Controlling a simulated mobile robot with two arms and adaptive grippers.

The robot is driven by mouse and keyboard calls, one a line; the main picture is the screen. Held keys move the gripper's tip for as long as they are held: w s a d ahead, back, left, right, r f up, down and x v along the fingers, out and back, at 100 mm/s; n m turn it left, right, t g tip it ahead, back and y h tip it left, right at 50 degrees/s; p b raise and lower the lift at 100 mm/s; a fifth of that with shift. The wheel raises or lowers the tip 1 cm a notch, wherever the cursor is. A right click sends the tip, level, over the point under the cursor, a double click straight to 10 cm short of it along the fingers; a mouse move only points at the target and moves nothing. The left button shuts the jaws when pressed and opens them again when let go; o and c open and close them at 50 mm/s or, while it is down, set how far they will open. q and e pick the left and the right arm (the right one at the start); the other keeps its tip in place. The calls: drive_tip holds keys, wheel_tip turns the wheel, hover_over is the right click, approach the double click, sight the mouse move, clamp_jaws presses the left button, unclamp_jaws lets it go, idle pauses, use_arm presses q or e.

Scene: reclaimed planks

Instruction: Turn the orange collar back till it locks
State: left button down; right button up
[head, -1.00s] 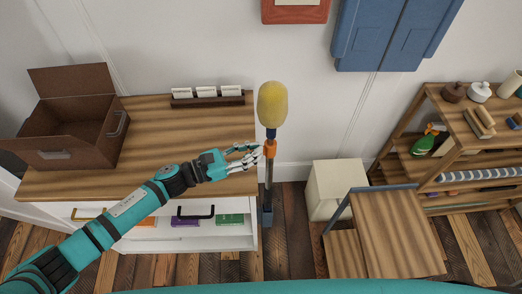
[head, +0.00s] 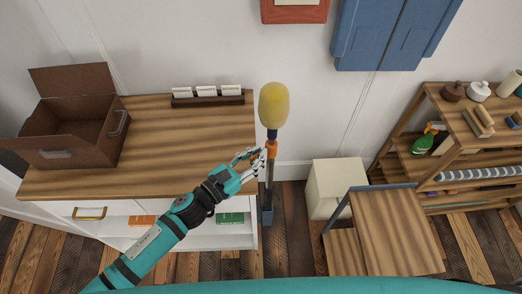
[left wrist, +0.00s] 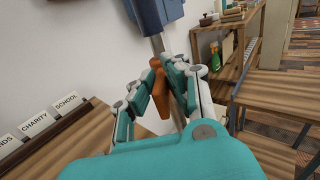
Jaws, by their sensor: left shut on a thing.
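The orange collar (head: 271,149) sits on an upright pole topped by a yellow duster head (head: 273,105), beside the right edge of the wooden-topped cabinet. My left gripper (head: 262,158) is at the collar. In the left wrist view the orange collar (left wrist: 158,88) shows between the fingers of my left gripper (left wrist: 166,84), which is shut on it. A grey metal tube (left wrist: 157,43) runs up from the collar into a dark blue part. The fingers hide part of the collar. My right gripper is not in view.
The cabinet top (head: 190,140) holds an open brown box (head: 75,150) and a card holder (head: 208,101). A wooden step stool (head: 390,230) and a cream bin (head: 336,185) stand to the right. A shelf unit (head: 455,160) is at the far right.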

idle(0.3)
use_arm(q)
drive_tip(key=y, duration=0.1)
drive_tip(key=n+t+b, duration=0.1)
drive_tip(key=n+t+y, duration=0.1)
drive_tip(key=shift+s+d+y, duration=0.3)
drive_tip(key=shift+d, duration=0.05)
drive_tip(key=shift+t, duration=0.3)
drive_tip(key=shift+b, duration=0.3)
